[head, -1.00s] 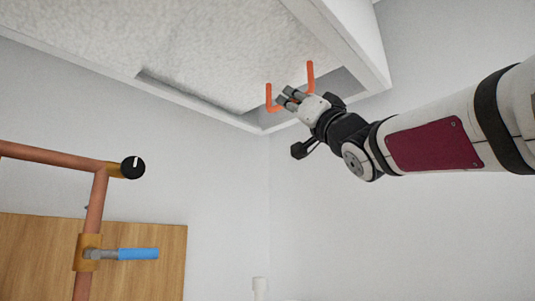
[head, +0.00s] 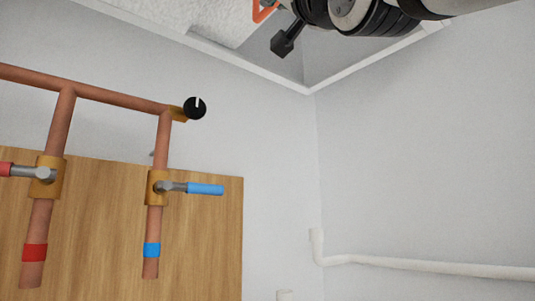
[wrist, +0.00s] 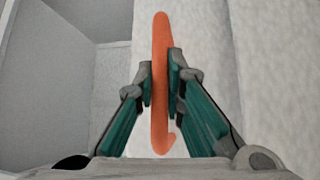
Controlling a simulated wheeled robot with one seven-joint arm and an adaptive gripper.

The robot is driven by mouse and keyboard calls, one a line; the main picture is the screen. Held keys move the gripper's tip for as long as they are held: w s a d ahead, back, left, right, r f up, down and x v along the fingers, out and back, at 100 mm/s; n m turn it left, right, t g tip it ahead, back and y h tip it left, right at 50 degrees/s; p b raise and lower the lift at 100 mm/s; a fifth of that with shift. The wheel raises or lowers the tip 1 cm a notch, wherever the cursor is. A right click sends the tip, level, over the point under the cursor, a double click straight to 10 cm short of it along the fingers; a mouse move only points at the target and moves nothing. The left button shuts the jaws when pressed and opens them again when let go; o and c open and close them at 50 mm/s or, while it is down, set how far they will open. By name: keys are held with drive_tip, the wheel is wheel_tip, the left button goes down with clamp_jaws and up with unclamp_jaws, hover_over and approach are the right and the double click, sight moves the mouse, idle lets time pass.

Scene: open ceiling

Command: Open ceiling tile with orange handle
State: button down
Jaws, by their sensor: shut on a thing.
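The speckled white ceiling tile (head: 215,15) shows only in part at the top of the head view. Its orange handle (head: 263,10) is cut off by the top edge there. In the wrist view the handle (wrist: 160,40) runs lengthwise between my fingers, with its lower end bent in a hook. My gripper (wrist: 160,72) is shut on it, one finger on each side. A grey opening (head: 265,57) shows between the tile and the white ceiling frame (head: 240,62).
On the left, copper pipes (head: 110,97) carry a black knob (head: 195,108), a blue-handled valve (head: 205,189) and a red-handled valve (head: 6,169) before a wooden board (head: 95,220). A white pipe (head: 430,265) runs along the right wall. Space below the tile looks clear.

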drive_tip(key=c, duration=1.7)
unclamp_jaws()
drive_tip(key=shift+o, duration=0.2)
drive_tip(key=shift+s+f, duration=0.1)
drive_tip(key=v, duration=1.1)
drive_tip(key=shift+s+d+f, duration=0.15)
drive_tip(key=shift+s+f, duration=0.1)
drive_tip(key=shift+f, duration=0.05)
